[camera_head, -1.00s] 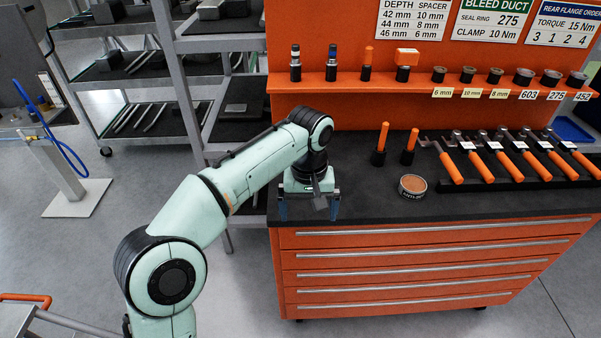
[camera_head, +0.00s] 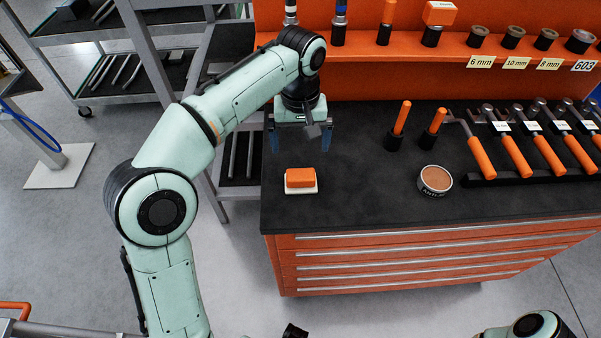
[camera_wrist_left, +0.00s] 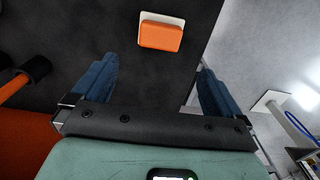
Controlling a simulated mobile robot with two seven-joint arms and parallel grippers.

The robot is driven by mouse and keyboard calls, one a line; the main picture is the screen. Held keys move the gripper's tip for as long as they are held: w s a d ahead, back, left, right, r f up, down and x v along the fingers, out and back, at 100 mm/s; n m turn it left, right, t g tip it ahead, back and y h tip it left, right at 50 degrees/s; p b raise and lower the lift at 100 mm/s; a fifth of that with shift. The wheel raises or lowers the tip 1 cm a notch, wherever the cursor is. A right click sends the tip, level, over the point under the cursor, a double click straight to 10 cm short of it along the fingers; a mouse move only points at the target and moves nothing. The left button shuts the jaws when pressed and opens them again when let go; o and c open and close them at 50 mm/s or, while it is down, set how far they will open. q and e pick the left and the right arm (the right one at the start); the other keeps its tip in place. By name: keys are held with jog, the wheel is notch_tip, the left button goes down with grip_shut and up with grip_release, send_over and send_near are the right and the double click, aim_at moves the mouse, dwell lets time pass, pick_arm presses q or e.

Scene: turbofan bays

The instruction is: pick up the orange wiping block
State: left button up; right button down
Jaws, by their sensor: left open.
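The orange wiping block (camera_head: 300,178), with a white base, lies on the dark bench top near its front left corner. In the left wrist view the block (camera_wrist_left: 161,36) shows ahead of the fingers, roughly midway between them sideways. My left gripper (camera_head: 300,140) is open and empty, fingers pointing down. In the head view it is above the bench, a little beyond the block and apart from it. My right gripper does not show; only a piece of my right arm (camera_head: 530,326) shows at the bottom right.
A similar orange block (camera_head: 440,13) sits in a holder on the orange shelf (camera_head: 400,60). A round tin (camera_head: 435,181), two orange-handled tools in black cups (camera_head: 394,141) and a rack of orange-handled tools (camera_head: 515,154) stand to the right. The bench between block and tin is clear.

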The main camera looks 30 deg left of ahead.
pick_arm(q)
jog(key=b, duration=0.1)
send_over(301, 174)
jog(key=f, duration=0.5)
jog(key=shift+a, duration=0.2)
jog(key=shift+w+f, duration=0.15)
jog(key=shift+f, duration=0.45)
notch_tip(301, 174, down, 5)
jog(key=shift+d+f+b, duration=0.1)
jog(key=shift+d+b, duration=0.05)
jog(key=shift+b, duration=0.6)
pick_arm(e)
jog(key=f, duration=0.1)
jog(key=s+f, duration=0.1)
jog(key=f, duration=0.1)
jog(key=shift+s, duration=0.1)
pick_arm(q)
jog(key=c, duration=1)
